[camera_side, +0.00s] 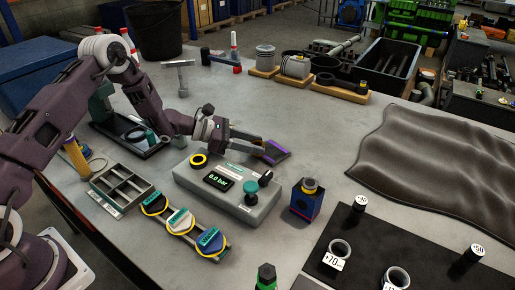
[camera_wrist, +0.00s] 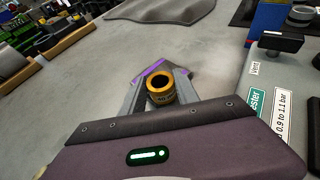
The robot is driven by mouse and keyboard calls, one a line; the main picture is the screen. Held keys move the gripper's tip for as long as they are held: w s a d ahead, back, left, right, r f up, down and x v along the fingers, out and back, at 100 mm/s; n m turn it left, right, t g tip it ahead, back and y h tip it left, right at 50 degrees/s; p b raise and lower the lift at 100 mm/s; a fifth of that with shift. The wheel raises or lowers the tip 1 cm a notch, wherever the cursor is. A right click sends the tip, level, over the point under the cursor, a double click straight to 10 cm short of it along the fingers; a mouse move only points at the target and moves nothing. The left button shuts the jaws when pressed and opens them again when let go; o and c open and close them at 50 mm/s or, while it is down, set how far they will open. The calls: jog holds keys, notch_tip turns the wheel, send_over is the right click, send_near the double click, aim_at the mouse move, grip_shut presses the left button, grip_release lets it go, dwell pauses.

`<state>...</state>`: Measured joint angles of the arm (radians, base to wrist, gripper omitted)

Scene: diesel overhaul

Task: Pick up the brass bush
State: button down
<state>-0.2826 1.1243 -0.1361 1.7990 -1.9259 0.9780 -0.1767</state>
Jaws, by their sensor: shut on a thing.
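The brass bush (camera_wrist: 161,88) is a short golden ring with a dark bore and dark marks on its side. In the wrist view it sits between the two grey fingers of my gripper (camera_wrist: 160,80), which is shut on it. In the side view my gripper (camera_side: 262,147) reaches right, over the table behind the grey tester box. The bush is too small there to make out clearly. A dark piece with a purple edge (camera_side: 275,152) is at the fingertips; it also shows just beyond the bush in the wrist view (camera_wrist: 172,70). I cannot tell whether they touch.
The tester box (camera_side: 228,192) with knobs stands just in front of my gripper. A blue block (camera_side: 306,202) stands to its right. A grey cloth (camera_side: 435,150) lies at the right, behind a black mat (camera_side: 400,245). The table between is clear.

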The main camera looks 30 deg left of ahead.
aim_at(267, 151)
notch_tip(267, 151, up, 8)
jog(key=shift+r, duration=0.2)
jog(key=w+d+f, duration=0.1)
jog(key=f, duration=0.1)
jog(key=w+d+f, duration=0.1)
jog(key=f, duration=0.2)
jog(key=w+d+f, duration=0.1)
jog(key=f, duration=0.1)
jog(key=shift+f, duration=0.7)
jog(key=c, duration=0.9)
grip_release()
